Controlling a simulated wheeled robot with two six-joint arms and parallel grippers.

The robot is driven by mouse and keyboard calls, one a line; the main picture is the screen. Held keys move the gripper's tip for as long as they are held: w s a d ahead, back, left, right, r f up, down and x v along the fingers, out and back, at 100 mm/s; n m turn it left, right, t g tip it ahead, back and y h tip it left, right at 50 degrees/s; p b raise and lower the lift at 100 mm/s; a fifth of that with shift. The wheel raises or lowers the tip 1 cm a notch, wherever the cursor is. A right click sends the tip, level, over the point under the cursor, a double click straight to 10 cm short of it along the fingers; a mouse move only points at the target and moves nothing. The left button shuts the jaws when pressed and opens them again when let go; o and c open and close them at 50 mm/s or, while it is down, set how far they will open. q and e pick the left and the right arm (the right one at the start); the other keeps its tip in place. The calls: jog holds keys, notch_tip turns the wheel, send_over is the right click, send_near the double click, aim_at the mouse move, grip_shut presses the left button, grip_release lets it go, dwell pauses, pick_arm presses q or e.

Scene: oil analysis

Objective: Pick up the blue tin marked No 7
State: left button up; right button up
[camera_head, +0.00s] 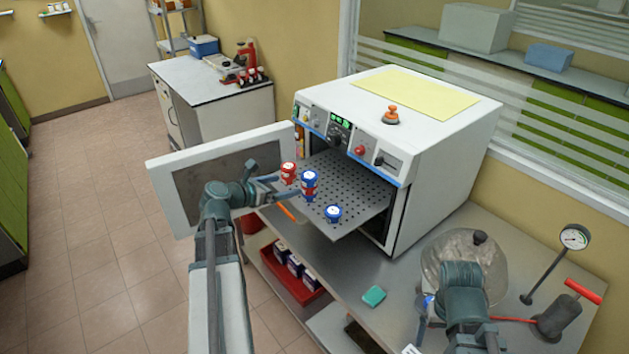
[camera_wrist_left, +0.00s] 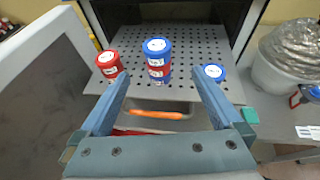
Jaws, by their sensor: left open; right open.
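Tins stand on a perforated shelf (camera_head: 345,178) that juts from an open oven. A stack (camera_head: 309,186) has a blue lidded tin on top and a red one below; it also shows in the left wrist view (camera_wrist_left: 158,62). A red tin (camera_head: 288,173) stands left of it, and a single blue tin (camera_head: 333,214) stands right, near the shelf's front edge. The tin labels are too small to read. My left gripper (camera_head: 284,188) is open and empty in front of the stack, its fingers apart on either side in the wrist view. My right gripper (camera_head: 465,325) is at lower right, its fingertips unclear.
The white oven (camera_head: 445,135) has its door (camera_head: 220,165) swung open to the left, near my left arm. A glass vessel (camera_head: 435,255), a gauge (camera_head: 574,238) and a teal block (camera_head: 373,295) stand on the bench. A red tray with boxes sits below.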

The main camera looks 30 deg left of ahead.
aim_at(304, 178)
pick_arm(q)
jog(key=b+x, duration=0.2)
jog(key=x, duration=0.4)
jog(key=shift+w+f, duration=0.1)
jog(key=shift+w, duration=0.05)
jog(key=shift+w+d, duration=0.1)
jog(key=shift+w, duration=0.25)
jog(key=x, duration=0.1)
jog(key=b+x, duration=0.1)
jog(key=x, duration=0.3)
jog(key=shift+w+a, duration=0.25)
jog(key=shift+w, duration=0.05)
jog(key=shift+s+r, duration=0.1)
jog(key=shift+r, duration=0.15)
jog(key=shift+c, duration=1)
jog(key=c, duration=1.2)
